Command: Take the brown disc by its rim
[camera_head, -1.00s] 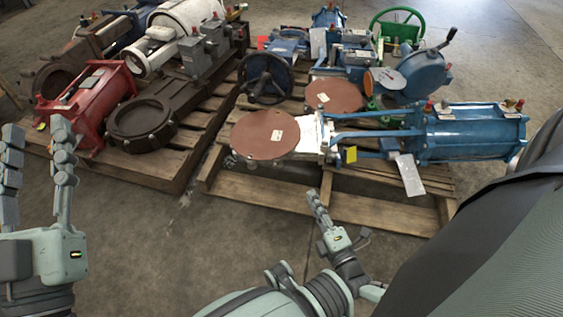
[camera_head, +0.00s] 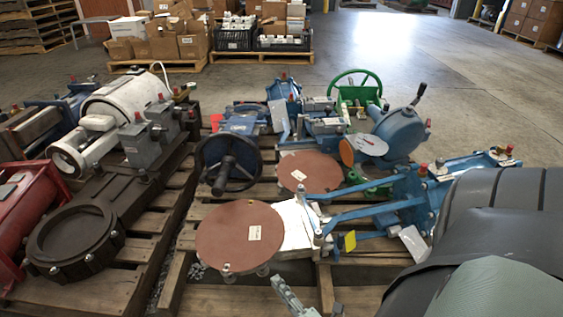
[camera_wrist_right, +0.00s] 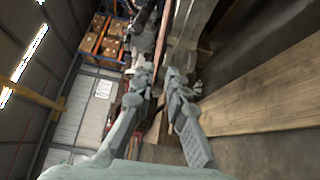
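Two flat brown discs with small white labels lie on the middle pallet. The nearer, larger brown disc (camera_head: 240,237) is on the near end of a blue valve assembly, its front rim free. The other brown disc (camera_head: 309,172) lies behind it to the right. My right gripper (camera_head: 287,294) shows only partly at the bottom edge of the head view, in front of and just right of the nearer disc, apart from it. In the right wrist view its two fingers (camera_wrist_right: 157,78) stand apart, with nothing held between them. My left gripper is out of view.
The wooden pallet (camera_head: 210,301) carries blue valves, a black handwheel (camera_head: 229,165) and a green wheel (camera_head: 357,90). A white sheet (camera_head: 295,224) touches the disc's right side. A dark ring flange (camera_head: 74,235) stands on the left pallet. Open floor lies beyond.

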